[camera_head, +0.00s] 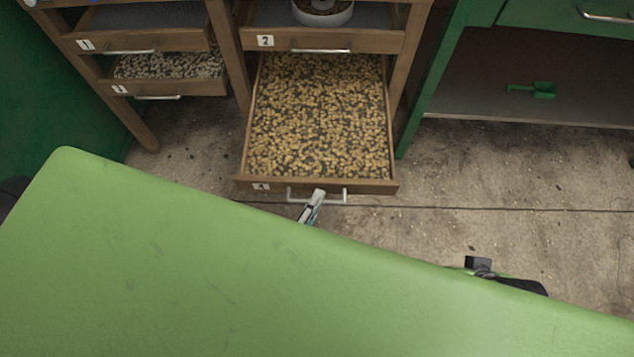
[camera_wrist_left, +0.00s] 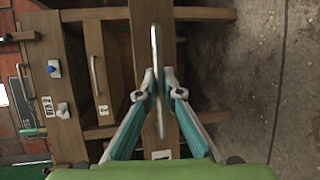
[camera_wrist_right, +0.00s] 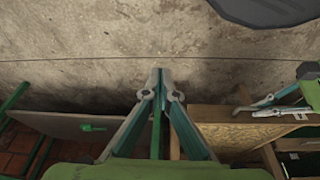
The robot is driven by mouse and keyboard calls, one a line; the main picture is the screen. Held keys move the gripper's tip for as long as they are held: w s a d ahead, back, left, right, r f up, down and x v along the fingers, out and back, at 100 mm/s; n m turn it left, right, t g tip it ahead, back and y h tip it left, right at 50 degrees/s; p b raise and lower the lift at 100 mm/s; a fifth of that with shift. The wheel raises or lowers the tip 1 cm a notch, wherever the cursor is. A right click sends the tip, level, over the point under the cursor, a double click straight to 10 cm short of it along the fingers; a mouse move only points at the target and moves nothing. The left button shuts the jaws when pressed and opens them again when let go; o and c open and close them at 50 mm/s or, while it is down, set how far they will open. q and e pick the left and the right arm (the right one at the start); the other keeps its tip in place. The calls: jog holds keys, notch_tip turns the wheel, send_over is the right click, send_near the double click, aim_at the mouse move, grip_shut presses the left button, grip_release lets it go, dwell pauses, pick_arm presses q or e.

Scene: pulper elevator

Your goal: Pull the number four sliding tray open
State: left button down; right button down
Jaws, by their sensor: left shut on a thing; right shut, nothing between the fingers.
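The number four sliding tray (camera_head: 391,150) is a wooden drawer filled with pale beans. It stands well out from the frame below tray two, and its label (camera_head: 261,187) is on the left of its front. My left gripper (camera_head: 312,199) is shut on its metal bar handle (camera_head: 336,202). In the left wrist view the handle (camera_wrist_left: 156,50) runs between the fingers of my left gripper (camera_wrist_left: 157,85). My right gripper (camera_wrist_right: 161,80) is shut and empty above the floor, with tray four's wooden side (camera_wrist_right: 228,112) to the right in its view.
Tray two (camera_head: 370,41) is above, and tray one (camera_head: 180,40) and tray three (camera_head: 205,88) are at the left.

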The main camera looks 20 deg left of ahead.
pick_arm(q)
jog(key=shift+s+d, duration=0.25)
jog(key=shift+s, duration=0.75)
jog(key=c, duration=2.4)
grip_release()
jog(key=shift+c, duration=0.2)
pick_arm(e)
jog(key=shift+w+f, duration=0.1)
jog(key=shift+f, duration=0.1)
pick_arm(q)
jog(key=v, duration=1.2)
pick_arm(e)
jog(key=shift+r, duration=0.1)
